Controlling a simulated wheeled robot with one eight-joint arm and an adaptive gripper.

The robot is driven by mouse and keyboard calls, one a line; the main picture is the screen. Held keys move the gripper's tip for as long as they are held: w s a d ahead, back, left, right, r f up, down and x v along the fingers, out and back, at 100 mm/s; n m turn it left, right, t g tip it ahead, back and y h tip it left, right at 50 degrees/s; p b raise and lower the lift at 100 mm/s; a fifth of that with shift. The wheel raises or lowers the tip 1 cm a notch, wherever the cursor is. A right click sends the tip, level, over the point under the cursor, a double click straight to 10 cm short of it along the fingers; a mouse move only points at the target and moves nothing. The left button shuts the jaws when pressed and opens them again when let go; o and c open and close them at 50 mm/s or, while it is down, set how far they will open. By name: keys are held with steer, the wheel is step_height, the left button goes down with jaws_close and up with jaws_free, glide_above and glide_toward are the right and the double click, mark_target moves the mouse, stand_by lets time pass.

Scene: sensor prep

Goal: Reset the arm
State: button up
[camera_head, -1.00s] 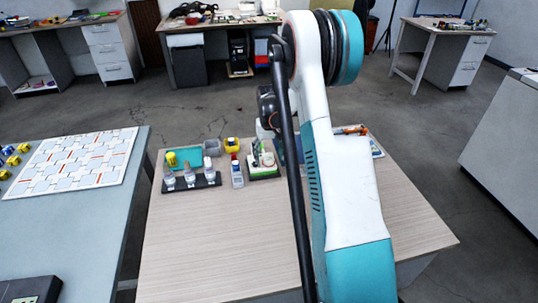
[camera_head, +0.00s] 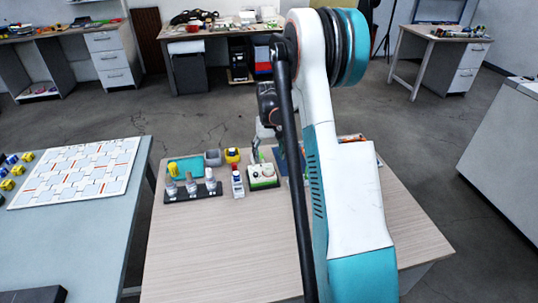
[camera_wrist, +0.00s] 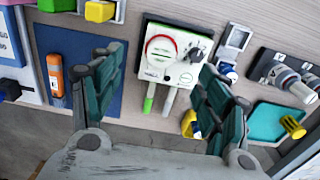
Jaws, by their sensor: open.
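My arm rises across the head view. My gripper (camera_wrist: 162,65) shows in the wrist view with its two teal-padded fingers spread apart and nothing between the pads. Beyond them, on the table, lies a white-and-green meter (camera_wrist: 172,55) with a red-ringed dial, a black knob and two probe-like leads. The meter also shows in the head view (camera_head: 263,176), just left of my arm. In the head view the gripper is small and mostly hidden by my arm, around the far side of the table.
The wooden table (camera_head: 230,240) holds a black rack of bottles (camera_head: 193,191), a teal tray (camera_head: 186,168), a yellow item (camera_head: 232,155) and a small bottle (camera_head: 237,182). A blue mat (camera_wrist: 75,65) and an orange tube (camera_wrist: 55,75) lie beside the meter. The table's near part is clear.

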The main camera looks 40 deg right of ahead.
stand_by(0.4)
steer(key=s+a+r+n+t+p, duration=0.15)
steer(key=s+a+r, duration=0.25)
steer(key=a+r, duration=0.75)
steer(key=s+a+r+n+t, duration=0.25)
steer(key=s+a+r, duration=0.25)
steer(key=a+r, duration=0.65)
steer(key=s+a+r+n+t, duration=0.1)
steer(key=s+a+r+t, duration=0.1)
steer(key=s+a, duration=0.7)
steer(key=s+d+f+t+b, duration=0.1)
steer(key=s+f, duration=0.3)
steer(key=s, duration=0.4)
steer(key=shift+s+d+f+b, duration=0.2)
steer(key=shift+d+f+b, duration=0.1)
